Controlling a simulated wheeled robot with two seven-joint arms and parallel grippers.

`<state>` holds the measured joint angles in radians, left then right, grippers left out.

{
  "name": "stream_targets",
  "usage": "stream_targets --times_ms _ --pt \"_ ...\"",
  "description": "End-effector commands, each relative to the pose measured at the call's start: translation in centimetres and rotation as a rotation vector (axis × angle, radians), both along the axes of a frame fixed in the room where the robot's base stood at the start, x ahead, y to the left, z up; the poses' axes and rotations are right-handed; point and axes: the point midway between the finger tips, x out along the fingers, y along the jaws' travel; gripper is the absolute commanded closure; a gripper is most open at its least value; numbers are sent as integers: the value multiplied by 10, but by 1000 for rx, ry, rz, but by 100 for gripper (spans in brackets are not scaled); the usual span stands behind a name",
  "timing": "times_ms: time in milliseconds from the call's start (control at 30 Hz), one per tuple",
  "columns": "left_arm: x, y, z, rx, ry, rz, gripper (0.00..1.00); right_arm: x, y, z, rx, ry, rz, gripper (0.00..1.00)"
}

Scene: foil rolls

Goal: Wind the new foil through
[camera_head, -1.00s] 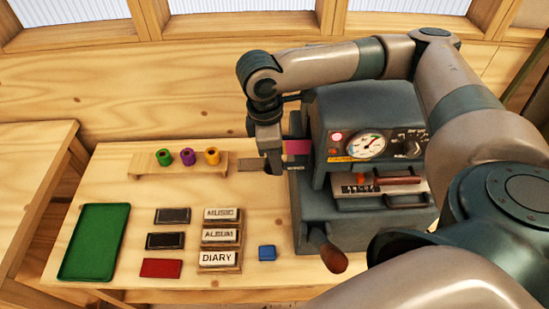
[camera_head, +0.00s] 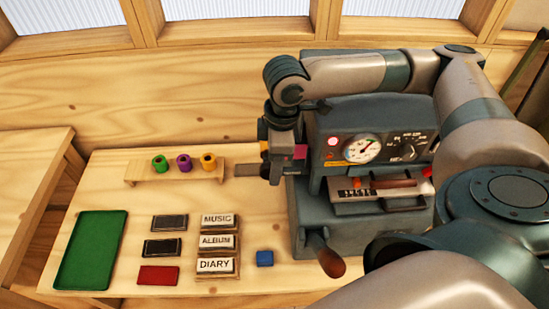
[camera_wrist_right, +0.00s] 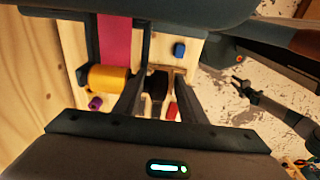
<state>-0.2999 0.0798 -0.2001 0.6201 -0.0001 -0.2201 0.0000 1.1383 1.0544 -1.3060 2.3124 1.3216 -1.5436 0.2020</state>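The machine with the foil (camera_head: 375,112) stands right of centre, with a round gauge and a wooden-handled lever. A magenta foil strip (camera_head: 300,152) shows at its left side. In the right wrist view the magenta strip (camera_wrist_right: 115,42) runs down to a gold roll (camera_wrist_right: 108,78). I cannot tell whether this is the spool on the rack. My right gripper (camera_head: 266,172) is beside the machine's left side, partly in front of the strip. In the wrist view its dark fingers (camera_wrist_right: 157,82) are apart, right of the gold roll, with no foil seen between them. My left gripper is out of view.
A small wooden rack (camera_head: 137,178) holds green (camera_head: 160,163), purple (camera_head: 184,162) and gold (camera_head: 208,160) spools. A green tray (camera_head: 90,250), dark pads (camera_head: 162,247), a red pad (camera_head: 158,275), label blocks (camera_head: 216,242) and a blue cube (camera_head: 265,258) lie in front.

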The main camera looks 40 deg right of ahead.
Motion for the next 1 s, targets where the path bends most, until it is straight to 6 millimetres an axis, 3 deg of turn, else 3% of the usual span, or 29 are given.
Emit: stream_targets --times_ms 267,467,1000 --pt "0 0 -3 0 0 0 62 0 0 7 1 -2 -1 62" --pt "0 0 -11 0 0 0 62 -1 -3 30 0 -5 0 62" --pt "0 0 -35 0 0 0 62 -5 -10 135 1 -5 -1 62"
